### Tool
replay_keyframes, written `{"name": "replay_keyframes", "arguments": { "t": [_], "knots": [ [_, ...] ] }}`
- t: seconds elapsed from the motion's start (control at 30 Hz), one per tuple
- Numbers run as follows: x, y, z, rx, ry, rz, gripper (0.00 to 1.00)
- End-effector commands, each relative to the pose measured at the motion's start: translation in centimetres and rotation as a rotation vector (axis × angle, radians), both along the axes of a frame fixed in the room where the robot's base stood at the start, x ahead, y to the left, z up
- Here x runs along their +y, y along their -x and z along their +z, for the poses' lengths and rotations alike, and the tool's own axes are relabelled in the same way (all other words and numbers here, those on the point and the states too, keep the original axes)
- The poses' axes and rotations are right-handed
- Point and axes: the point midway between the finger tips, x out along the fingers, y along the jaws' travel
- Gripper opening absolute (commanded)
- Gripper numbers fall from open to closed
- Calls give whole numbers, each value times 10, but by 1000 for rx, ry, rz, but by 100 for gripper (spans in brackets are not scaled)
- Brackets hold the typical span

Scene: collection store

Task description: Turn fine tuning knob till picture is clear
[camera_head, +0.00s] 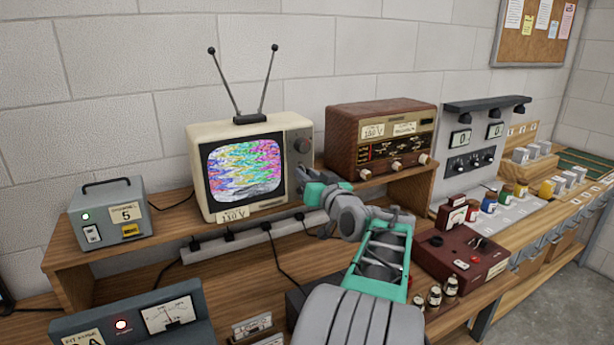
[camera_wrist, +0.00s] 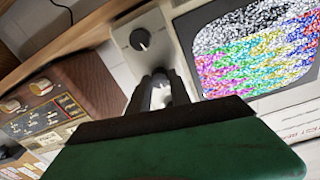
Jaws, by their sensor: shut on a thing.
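The cream television (camera_head: 222,142) stands on the wooden shelf. Its screen (camera_head: 245,168) shows coloured zigzag bands with grey static along one edge; no clear picture can be made out.
A brown wooden radio (camera_head: 380,115) stands close to the right of the television and my gripper. A grey box (camera_head: 110,213) with a 5 label is at left. A power strip (camera_head: 240,238) with cables runs below the shelf. A dark red instrument box (camera_head: 462,250) sits right of my arm.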

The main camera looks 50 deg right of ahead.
Motion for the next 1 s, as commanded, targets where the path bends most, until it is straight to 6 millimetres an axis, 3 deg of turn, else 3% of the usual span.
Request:
{"name": "replay_keyframes", "arguments": {
  "t": [0.13, 0.43, 0.73, 1.0],
  "knots": [
    [0, 0, 0, 0, 0, 0, 0],
    [0, 0, -1, -5, -15, 1, 0],
    [0, 0, -1, -94, -298, 2, 0],
    [0, 0, 0, -107, -335, 1, 0]
  ]
}}
